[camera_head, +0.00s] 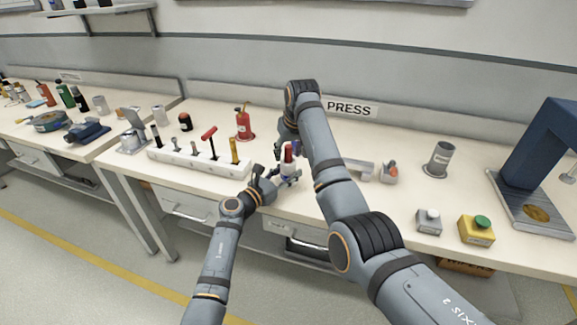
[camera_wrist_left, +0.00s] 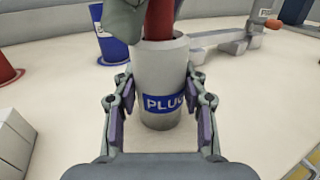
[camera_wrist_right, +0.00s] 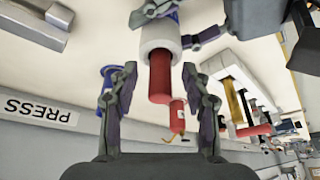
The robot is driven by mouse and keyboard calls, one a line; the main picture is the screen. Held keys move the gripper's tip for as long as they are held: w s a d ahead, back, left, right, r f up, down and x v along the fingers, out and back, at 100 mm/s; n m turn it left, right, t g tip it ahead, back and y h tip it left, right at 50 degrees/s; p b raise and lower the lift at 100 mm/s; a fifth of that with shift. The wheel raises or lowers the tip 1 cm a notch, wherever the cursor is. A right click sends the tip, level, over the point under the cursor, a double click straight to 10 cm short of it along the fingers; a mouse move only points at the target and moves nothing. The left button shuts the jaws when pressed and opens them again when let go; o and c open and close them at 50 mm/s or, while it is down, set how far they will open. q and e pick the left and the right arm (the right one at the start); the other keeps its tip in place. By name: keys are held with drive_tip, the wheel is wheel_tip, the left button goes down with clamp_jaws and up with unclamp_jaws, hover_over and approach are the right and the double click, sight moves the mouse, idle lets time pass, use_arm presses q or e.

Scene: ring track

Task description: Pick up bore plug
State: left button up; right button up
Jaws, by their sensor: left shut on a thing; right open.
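The bore plug is a red cylinder (camera_head: 288,153) standing in a white holder (camera_head: 290,169) on the bench; the left wrist view shows the holder's blue PLUG label (camera_wrist_left: 163,103). My left gripper (camera_head: 273,173) is shut on the holder, one finger on each side in the left wrist view. My right gripper (camera_wrist_right: 158,80) is open, with the red plug (camera_wrist_right: 160,78) between its fingers in the right wrist view, a gap showing on each side. In the head view my right arm partly hides that gripper. The plug's lower end is hidden inside the holder.
A tool rack (camera_head: 195,161) with upright tools and a red bottle (camera_head: 243,124) stand to the left. A grey cylinder (camera_head: 438,160), a yellow button box (camera_head: 477,231) and a blue press (camera_head: 535,165) stand to the right. A blue spool-like object (camera_wrist_left: 112,35) is close behind the holder.

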clamp_jaws()
drive_tip(key=shift+r, duration=0.15)
idle(0.4)
wheel_tip(320, 180, up, 18)
idle(0.4)
use_arm(q)
drive_tip(key=o, duration=1.2)
